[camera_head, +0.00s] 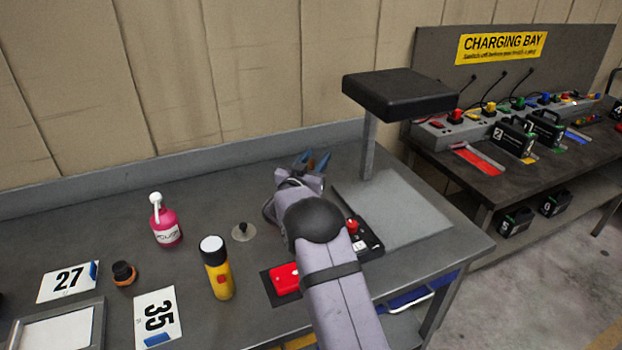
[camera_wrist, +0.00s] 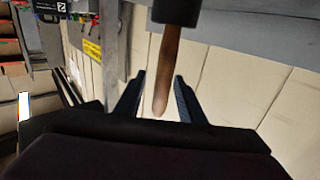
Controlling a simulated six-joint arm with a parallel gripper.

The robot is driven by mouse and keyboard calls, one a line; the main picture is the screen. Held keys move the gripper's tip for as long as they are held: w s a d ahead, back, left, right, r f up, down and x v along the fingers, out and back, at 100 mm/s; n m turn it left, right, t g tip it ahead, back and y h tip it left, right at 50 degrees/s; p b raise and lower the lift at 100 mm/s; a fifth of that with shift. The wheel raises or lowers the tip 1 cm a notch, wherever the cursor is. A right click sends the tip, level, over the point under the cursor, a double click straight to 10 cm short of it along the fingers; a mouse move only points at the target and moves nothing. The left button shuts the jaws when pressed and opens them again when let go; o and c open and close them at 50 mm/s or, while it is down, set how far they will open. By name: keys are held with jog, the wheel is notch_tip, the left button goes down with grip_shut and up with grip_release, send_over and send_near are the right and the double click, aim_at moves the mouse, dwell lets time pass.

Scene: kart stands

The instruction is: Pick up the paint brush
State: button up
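The paint brush shows as a brown wooden handle (camera_wrist: 168,68) in the wrist view, its rounded end pointing down the picture. Its other end runs into a dark cylindrical piece (camera_wrist: 176,10) at the top edge; I cannot tell whether that is part of the brush or a holder. The bristles are not seen. My gripper (camera_wrist: 160,75) is open, with the handle between its two fingers and a gap on each side. In the head view my gripper (camera_head: 312,158) is at the back of the bench, with a bit of brown handle (camera_head: 311,164) between the blue fingers.
On the bench (camera_head: 110,215) stand a pink bottle (camera_head: 167,228), a yellow flashlight (camera_head: 218,275) and an orange-black cap (camera_head: 124,273). A red item (camera_head: 285,279) lies beside my arm. A black-topped post (camera_head: 398,93) rises right of my gripper. The wall (camera_head: 250,65) is close behind.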

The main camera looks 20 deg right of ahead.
grip_shut()
jog(key=shift+r, duration=0.1)
